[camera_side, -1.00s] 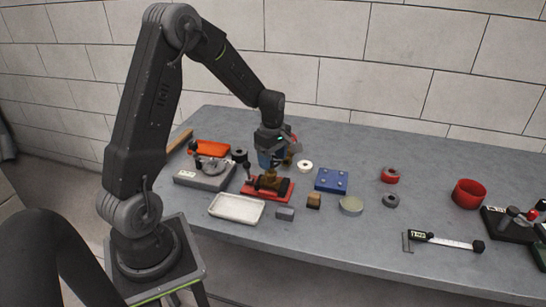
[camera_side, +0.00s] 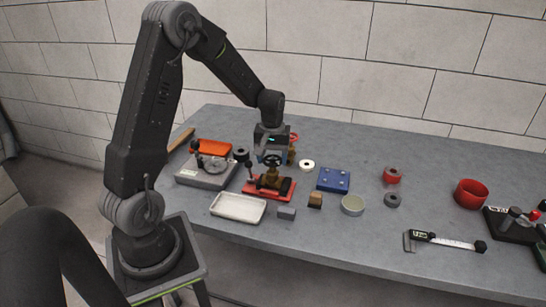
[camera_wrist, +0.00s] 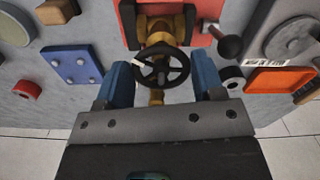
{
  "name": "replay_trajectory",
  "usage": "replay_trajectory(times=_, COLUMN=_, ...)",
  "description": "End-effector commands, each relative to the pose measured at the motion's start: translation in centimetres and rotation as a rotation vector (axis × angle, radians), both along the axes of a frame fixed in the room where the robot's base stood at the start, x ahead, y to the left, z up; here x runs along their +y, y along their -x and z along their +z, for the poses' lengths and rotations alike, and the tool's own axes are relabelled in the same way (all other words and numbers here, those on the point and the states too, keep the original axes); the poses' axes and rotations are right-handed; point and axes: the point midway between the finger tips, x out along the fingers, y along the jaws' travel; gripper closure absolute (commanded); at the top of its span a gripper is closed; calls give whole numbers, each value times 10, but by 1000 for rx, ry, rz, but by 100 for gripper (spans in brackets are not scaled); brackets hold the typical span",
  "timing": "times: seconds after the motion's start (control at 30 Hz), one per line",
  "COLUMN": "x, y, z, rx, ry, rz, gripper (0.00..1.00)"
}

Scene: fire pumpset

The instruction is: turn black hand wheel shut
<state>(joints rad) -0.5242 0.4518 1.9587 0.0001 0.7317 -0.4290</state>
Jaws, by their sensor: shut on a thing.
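The black hand wheel (camera_wrist: 161,66) sits on top of a brass valve (camera_side: 269,179). The valve is fixed to a red base (camera_side: 283,194); both also show at the top of the wrist view. My gripper (camera_wrist: 162,75) is over the valve, its two blue fingers on opposite sides of the wheel, shut on its rim. The exact finger contact is hard to see. In the side view my gripper (camera_side: 271,157) points down, and the wheel is small and partly hidden by the fingers.
A grey fixture (camera_side: 207,179) and white tray (camera_side: 238,218) stand left of the valve. A red-wheeled valve (camera_side: 292,150) stands just behind.

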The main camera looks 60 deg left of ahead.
Motion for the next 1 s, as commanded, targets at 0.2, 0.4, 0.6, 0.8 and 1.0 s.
replay_trajectory(times=0.2, x=1, y=0, z=1, rx=-3, ry=-1, rz=-204, gripper=62)
replay_trajectory(times=0.4, x=2, y=1, z=1, rx=-3, ry=-2, rz=-394, gripper=62)
replay_trajectory(times=0.6, x=4, y=2, z=1, rx=-3, ry=-2, rz=-583, gripper=62)
replay_trajectory(times=0.8, x=5, y=2, z=1, rx=-3, ry=-2, rz=-773, gripper=62)
replay_trajectory(times=1.0, x=7, y=2, z=1, rx=-3, ry=-3, rz=-963, gripper=62)
